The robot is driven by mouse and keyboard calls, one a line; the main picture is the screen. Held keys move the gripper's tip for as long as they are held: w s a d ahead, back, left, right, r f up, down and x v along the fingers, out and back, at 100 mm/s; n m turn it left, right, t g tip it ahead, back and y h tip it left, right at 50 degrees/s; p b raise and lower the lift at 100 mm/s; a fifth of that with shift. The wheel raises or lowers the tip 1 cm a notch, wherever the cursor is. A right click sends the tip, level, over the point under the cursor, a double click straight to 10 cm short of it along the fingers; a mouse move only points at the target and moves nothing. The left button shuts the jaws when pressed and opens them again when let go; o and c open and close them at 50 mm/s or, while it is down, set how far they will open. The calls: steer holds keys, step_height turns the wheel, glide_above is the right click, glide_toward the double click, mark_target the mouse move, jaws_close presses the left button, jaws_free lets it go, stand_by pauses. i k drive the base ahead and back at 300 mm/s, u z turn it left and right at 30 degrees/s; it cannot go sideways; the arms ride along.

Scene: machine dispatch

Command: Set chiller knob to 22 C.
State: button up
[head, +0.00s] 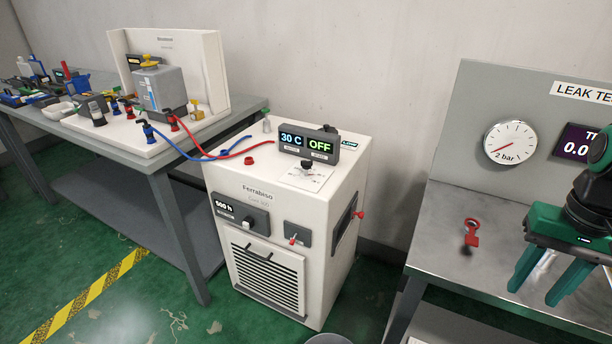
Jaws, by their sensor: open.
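A small dark knob (306,165) sits just in front of the display, by a white printed plate (312,178). Its pointer is too small to read. A second knob (247,223) is on the front panel beside a 500 h readout. My gripper (535,293) has green fingers, spread open and empty. It is at the far right over the metal bench, well away from the chiller.
The leak test bench (440,222) stands right of the chiller, with a 2 bar gauge (510,142) and a red tag-like part (471,234). Blue and red hoses (215,155) run from the left table (180,165) to the chiller top. Red levers (359,214) stick out from its side and front.

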mark_target(305, 164)
steer(key=k, duration=1.25)
steer(key=u, duration=0.55)
steer(key=i, duration=1.65)
steer(key=z, duration=0.45)
